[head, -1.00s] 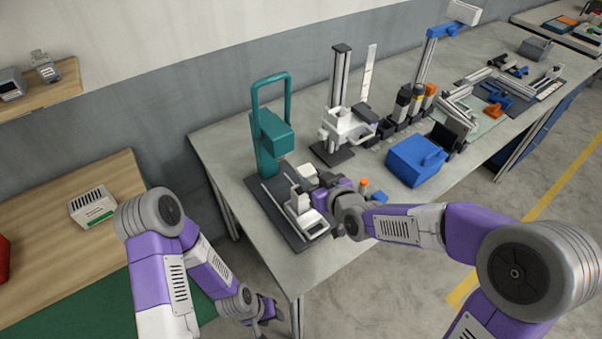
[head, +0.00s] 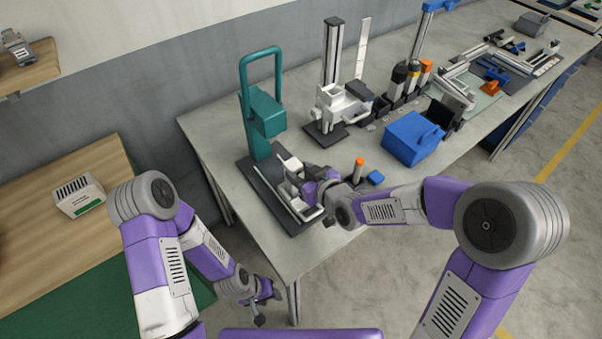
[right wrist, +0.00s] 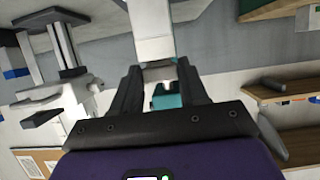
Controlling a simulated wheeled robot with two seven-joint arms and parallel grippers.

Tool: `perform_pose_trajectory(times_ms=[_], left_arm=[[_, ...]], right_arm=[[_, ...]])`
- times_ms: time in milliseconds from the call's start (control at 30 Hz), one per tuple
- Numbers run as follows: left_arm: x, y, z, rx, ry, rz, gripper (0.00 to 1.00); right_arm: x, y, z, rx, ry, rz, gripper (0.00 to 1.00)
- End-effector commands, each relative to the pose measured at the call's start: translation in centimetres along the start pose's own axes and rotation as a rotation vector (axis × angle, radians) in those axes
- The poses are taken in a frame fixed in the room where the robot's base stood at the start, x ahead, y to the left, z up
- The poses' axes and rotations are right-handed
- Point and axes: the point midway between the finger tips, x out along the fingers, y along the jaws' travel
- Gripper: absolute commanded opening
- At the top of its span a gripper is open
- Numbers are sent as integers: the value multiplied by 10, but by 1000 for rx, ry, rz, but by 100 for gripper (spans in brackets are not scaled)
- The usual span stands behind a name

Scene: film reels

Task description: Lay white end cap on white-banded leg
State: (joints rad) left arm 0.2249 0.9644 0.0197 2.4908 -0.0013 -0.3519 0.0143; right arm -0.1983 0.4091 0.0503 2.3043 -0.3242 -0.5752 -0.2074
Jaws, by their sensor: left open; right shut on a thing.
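My right gripper (head: 306,177) is at the teal press (head: 265,115) and is shut on a white piece (right wrist: 150,25), which I take to be the white end cap. The piece shows between and beyond the dark fingers (right wrist: 158,76) in the right wrist view. In the head view a white block (head: 291,163) shows beside this gripper, above the press's dark base (head: 262,192). A light-coloured fixture (head: 303,210) lies on that base, partly hidden by the gripper. I cannot make out the white-banded leg or any contact. My left gripper (head: 262,308) is open and empty, low beside the table.
An orange-topped cylinder (head: 359,164) and a small blue block (head: 376,178) stand right of my right gripper. The table's (head: 240,235) near-left edge is bare.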

Motion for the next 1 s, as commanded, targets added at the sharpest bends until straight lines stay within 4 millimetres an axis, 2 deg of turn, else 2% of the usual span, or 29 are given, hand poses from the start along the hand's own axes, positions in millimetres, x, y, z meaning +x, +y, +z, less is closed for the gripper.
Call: perform_pose_trajectory(times_ms=[367,400,533,933,1000], left_arm=[[5,-2,0,0,0,0,43],[4,-2,0,0,0,0,43],[4,-1,0,0,0,0,43],[-1,0,0,0,0,0,43],[-2,1,0,0,0,0,43]], right_arm=[[2,0,3,-1,2,1,15],[1,0,2,-1,2,1,48],[1,0,2,-1,2,1,68],[-1,0,-2,-1,1,0,69],[-8,1,-3,0,2,2,69]])
